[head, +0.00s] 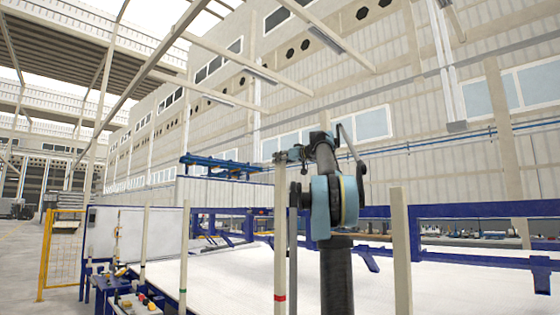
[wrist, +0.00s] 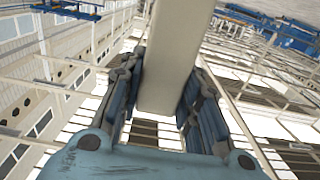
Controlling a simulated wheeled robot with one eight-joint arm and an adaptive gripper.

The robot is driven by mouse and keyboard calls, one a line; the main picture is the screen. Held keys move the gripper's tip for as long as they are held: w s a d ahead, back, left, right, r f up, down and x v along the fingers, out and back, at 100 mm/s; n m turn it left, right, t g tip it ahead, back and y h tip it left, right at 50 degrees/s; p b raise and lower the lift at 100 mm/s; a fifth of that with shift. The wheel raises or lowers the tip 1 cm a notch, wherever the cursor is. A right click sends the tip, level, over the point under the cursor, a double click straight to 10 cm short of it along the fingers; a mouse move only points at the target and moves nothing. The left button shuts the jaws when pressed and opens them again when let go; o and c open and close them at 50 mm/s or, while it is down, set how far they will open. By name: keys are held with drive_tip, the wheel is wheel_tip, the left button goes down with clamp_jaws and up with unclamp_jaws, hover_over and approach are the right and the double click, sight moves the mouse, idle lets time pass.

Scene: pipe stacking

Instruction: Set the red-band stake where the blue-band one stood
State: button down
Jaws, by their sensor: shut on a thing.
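The red-band stake (head: 280,240) is a pale upright post with a red ring low on it, near the middle of the head view. My gripper (head: 283,157) is shut on its upper end. In the wrist view the pale stake (wrist: 170,60) runs between the two dark fingers of my gripper (wrist: 160,100). The stake's lower end is cut off by the bottom of the head view. No blue band shows in either view, so I cannot tell which post, if any, is the blue-band stake.
Other pale upright posts stand at the right (head: 401,250), at the left (head: 184,255) and farther left (head: 145,240). A large white surface with a blue frame (head: 460,262) lies behind. A yellow fence (head: 62,250) stands at far left.

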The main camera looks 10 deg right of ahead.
sight(284, 181)
drive_tip(key=shift+f, duration=5.75)
